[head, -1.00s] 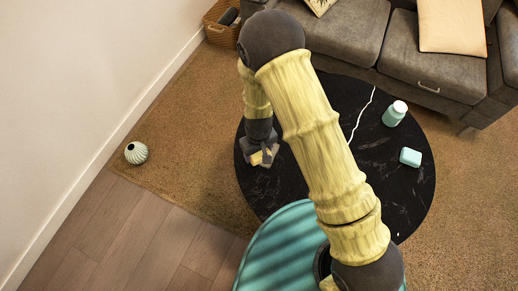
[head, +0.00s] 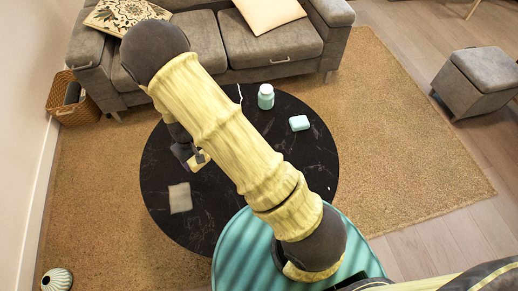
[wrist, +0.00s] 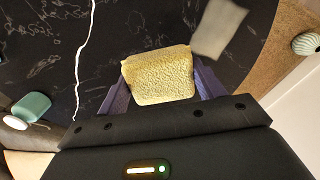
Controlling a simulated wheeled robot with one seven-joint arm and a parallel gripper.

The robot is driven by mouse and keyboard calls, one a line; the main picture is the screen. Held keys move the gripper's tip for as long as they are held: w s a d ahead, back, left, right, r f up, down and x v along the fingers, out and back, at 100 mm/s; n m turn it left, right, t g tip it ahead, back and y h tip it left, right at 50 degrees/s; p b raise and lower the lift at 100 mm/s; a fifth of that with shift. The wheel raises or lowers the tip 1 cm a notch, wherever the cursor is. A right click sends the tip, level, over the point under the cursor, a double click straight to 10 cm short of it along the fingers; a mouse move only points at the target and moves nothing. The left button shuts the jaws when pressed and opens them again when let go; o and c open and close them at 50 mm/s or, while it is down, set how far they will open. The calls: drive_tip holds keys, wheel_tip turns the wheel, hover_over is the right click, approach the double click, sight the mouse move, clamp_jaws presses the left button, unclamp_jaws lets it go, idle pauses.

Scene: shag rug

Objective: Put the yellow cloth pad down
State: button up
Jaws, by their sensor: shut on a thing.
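The yellow cloth pad (wrist: 158,78) is a thick, rough block. It sits between the two purple fingers of my gripper (wrist: 158,92), which is shut on it. In the head view my gripper (head: 199,160) hangs over the left part of the round black marbled table (head: 215,220). Only a small pale-yellow bit of the pad shows there; my arm hides part of the area. The pad appears to be above the tabletop, though the height is hard to tell.
A pale flat square (head: 180,197) lies on the table's left part. A mint bottle (head: 266,96) and a mint box (head: 299,123) stand at the back right. A white cord (wrist: 82,55) crosses the table. A sofa (head: 275,45) is behind.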

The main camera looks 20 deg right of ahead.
drive_tip(key=w+d+r+m, duration=0.2)
drive_tip(key=d+r, duration=0.1)
drive_tip(key=d, duration=0.5)
drive_tip(key=w+d+r+m, duration=0.2)
drive_tip(key=d+r, duration=0.1)
drive_tip(key=d, duration=0.5)
drive_tip(key=shift+w+m, duration=0.4)
